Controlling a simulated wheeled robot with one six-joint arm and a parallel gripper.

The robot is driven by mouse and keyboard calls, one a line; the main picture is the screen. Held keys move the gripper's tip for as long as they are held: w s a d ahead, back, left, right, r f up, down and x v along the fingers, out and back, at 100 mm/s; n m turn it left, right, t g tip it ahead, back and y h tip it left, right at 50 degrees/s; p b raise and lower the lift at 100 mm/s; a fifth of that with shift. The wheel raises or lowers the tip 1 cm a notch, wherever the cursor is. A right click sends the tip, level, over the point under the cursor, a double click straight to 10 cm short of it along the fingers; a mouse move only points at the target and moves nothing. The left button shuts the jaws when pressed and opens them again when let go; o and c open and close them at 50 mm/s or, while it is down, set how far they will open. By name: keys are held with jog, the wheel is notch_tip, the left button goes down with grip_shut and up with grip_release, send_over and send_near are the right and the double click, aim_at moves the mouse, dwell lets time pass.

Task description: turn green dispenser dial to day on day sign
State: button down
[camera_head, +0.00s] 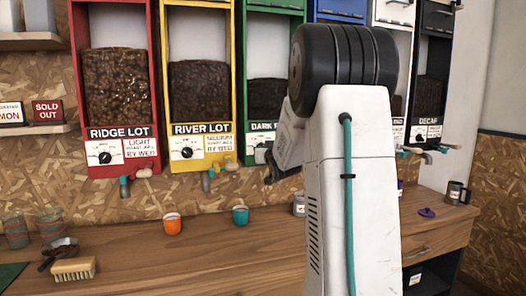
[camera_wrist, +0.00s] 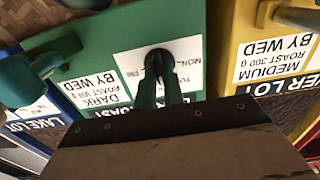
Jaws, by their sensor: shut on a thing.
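The green dispenser (camera_head: 242,85) stands mid-row in the head view, its label beginning "DARK"; my arm hides part of its front. In the wrist view its green front (camera_wrist: 190,22) appears upside down. Its black dial (camera_wrist: 158,58) sits on a white plate with small day words, "FRI" among those readable at the left.
A red dispenser (camera_head: 75,75) and a yellow dispenser (camera_head: 233,60) stand left of the green one. A "SOLD OUT" sign (camera_head: 47,111) is beside the white sign. An orange cup (camera_head: 172,224), a teal cup (camera_head: 240,216) and a brush (camera_head: 73,268) are on the wooden counter (camera_head: 150,265).

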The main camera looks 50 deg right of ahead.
jog(key=shift+w+r+n, duration=0.1)
jog(key=shift+w+n, duration=0.05)
jog(key=shift+n, duration=0.15)
jog(key=shift+w+a+n, duration=0.1)
jog(key=shift+n, duration=3.7)
jog(key=shift+w+a+n, duration=0.1)
jog(key=shift+n, duration=3.7)
jog(key=c, duration=1.5)
grip_release()
jog(key=shift+a, duration=0.1)
jog(key=shift+f, duration=0.2)
jog(key=shift+s, duration=0.1)
